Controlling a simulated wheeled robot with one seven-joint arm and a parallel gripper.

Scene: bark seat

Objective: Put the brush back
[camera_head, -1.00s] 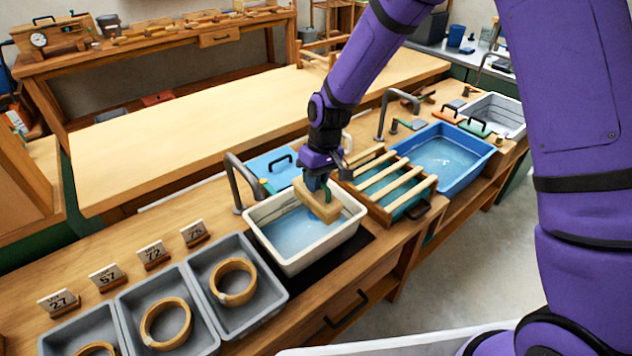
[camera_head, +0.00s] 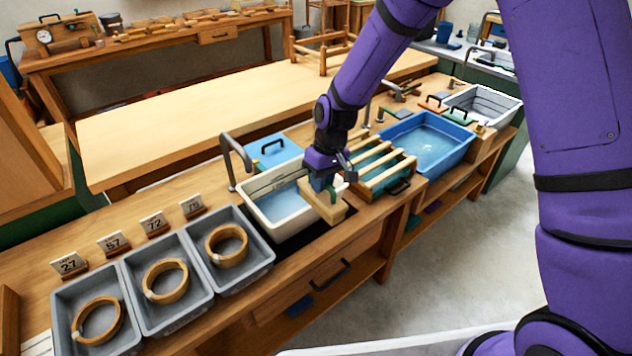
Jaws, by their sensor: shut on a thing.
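My gripper (camera_head: 322,178) points down and is shut on the brush (camera_head: 326,204), a tan wooden block with a bluish grip piece between the fingers. The brush is over or beside the right end of the white basin (camera_head: 272,232), close to the slatted wooden rack (camera_head: 385,175). I cannot tell whether it touches the basin rim or the bench. The white basin holds water. The fingers partly hide the top of the brush.
A curved tap (camera_head: 233,150) rises behind the white basin. A blue water tub (camera_head: 465,150) is right of the rack.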

